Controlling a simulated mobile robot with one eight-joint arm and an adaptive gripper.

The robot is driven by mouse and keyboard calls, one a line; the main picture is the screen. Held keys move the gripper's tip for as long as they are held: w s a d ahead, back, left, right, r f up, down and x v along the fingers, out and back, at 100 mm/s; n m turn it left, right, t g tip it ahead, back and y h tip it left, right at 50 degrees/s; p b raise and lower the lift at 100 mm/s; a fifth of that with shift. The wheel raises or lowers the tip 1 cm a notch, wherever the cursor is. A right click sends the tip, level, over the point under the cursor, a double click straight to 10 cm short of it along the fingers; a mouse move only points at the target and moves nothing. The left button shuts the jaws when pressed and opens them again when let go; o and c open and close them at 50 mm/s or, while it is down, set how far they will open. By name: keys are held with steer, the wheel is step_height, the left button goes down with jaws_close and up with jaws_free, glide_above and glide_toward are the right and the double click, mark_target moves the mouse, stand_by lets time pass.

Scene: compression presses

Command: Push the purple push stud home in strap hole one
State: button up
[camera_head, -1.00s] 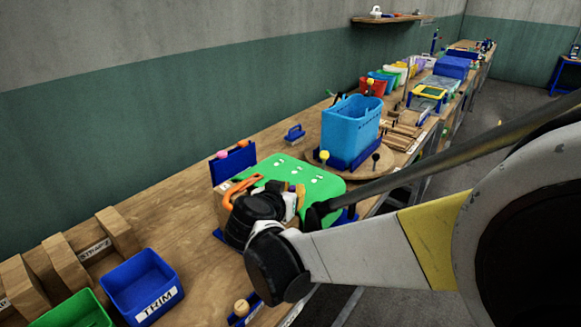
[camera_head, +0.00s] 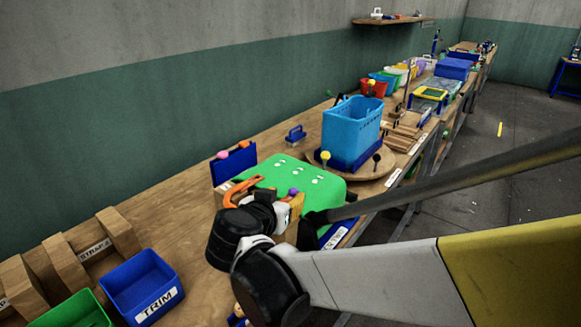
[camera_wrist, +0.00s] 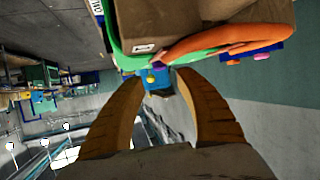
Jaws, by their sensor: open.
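The purple push stud (camera_head: 293,191) shows as a small purple dot at the near edge of the green strap piece (camera_head: 275,172), close to my fingers. It also shows in the wrist view (camera_wrist: 158,65), just beyond and between my fingertips. My gripper (camera_wrist: 158,77) is open, with its two tan fingers apart and nothing clearly between them. In the head view my gripper (camera_head: 297,204) is at the near side of the green piece, partly hidden by my wrist. White-marked spots show on the green top. I cannot tell which is hole one, or how deep the stud sits.
An orange curved piece (camera_head: 232,192) lies beside the green piece. A blue rack (camera_head: 234,166) behind it carries pink and orange studs. A blue TRIM bin (camera_head: 140,287) stands at front left. A light-blue basket (camera_head: 351,126) stands on a round wooden turntable (camera_head: 378,166).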

steer(key=v, duration=0.6)
steer(key=shift+s+d, duration=0.1)
steer(key=s+d+f+n+g, duration=0.1)
steer(key=s+d+f+g, duration=0.15)
steer(key=d, duration=0.75)
steer(key=s+d+f+n+g+y, duration=0.2)
steer(key=s+d+f+g+y, duration=0.1)
steer(key=s+d, duration=0.8)
steer(key=shift+s+d+f+n+y, duration=0.35)
steer(key=shift+s+f+y, duration=0.3)
steer(key=shift+s, duration=0.3)
